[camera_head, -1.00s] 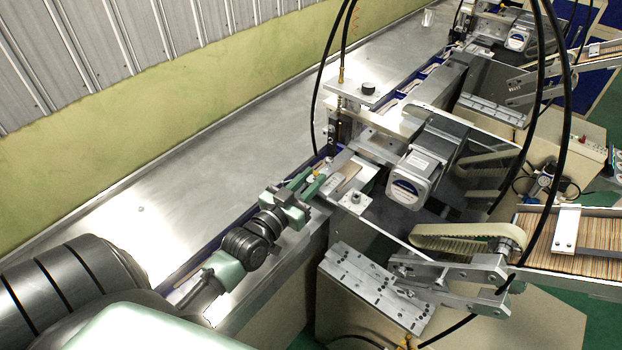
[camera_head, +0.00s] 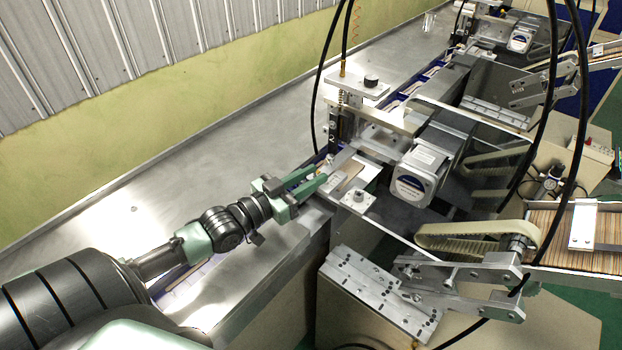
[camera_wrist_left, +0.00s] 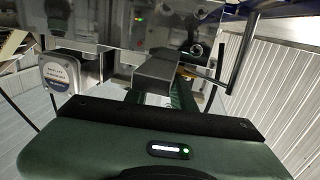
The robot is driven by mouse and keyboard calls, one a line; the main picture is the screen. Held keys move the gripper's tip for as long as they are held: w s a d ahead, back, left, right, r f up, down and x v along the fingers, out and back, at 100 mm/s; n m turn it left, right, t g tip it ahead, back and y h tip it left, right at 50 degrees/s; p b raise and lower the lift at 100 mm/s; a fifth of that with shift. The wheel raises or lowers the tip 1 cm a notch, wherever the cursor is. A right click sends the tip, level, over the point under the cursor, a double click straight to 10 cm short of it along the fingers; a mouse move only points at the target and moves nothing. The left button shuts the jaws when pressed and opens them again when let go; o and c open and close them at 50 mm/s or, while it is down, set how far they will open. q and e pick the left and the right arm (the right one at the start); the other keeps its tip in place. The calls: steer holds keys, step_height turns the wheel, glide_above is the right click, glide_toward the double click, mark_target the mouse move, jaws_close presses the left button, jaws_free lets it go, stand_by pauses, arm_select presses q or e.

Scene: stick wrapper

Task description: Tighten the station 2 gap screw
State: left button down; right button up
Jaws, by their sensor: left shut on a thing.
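My left gripper (camera_head: 322,176) reaches from the lower left to the inlet side of the near wrapping station. Its two green fingers lie close on a grey piece (camera_wrist_left: 155,72), which shows between them in the left wrist view. The piece's far end and any contact with a screw are hidden. On the station, a round screw head (camera_head: 358,196) sits on a small metal block right of the fingers. A dark knob (camera_head: 371,81) tops the raised plate. I cannot tell which is the gap screw. My right gripper is out of view.
A motor box (camera_head: 412,185) and a belt (camera_head: 480,238) stand right of the fingers. Black cables hang over the station. A second station (camera_head: 520,38) is farther back. The steel table (camera_head: 215,150) to the left is bare.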

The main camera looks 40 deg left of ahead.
mark_target(307, 180)
arm_select(q)
steer(key=shift+r, duration=0.15)
steer(key=c, duration=1.2)
jaws_free()
steer(key=shift+s+a+f, duration=0.1)
steer(key=shift+s+f, duration=0.15)
steer(key=shift+s, duration=0.2)
steer(key=b+v, duration=0.1)
steer(key=v, duration=0.4)
steer(key=shift+s+a, duration=0.1)
steer(key=shift+s, duration=0.25)
steer(key=shift+s+a+r, duration=0.15)
steer(key=shift+s+r, duration=0.05)
steer(key=shift+s, duration=0.35)
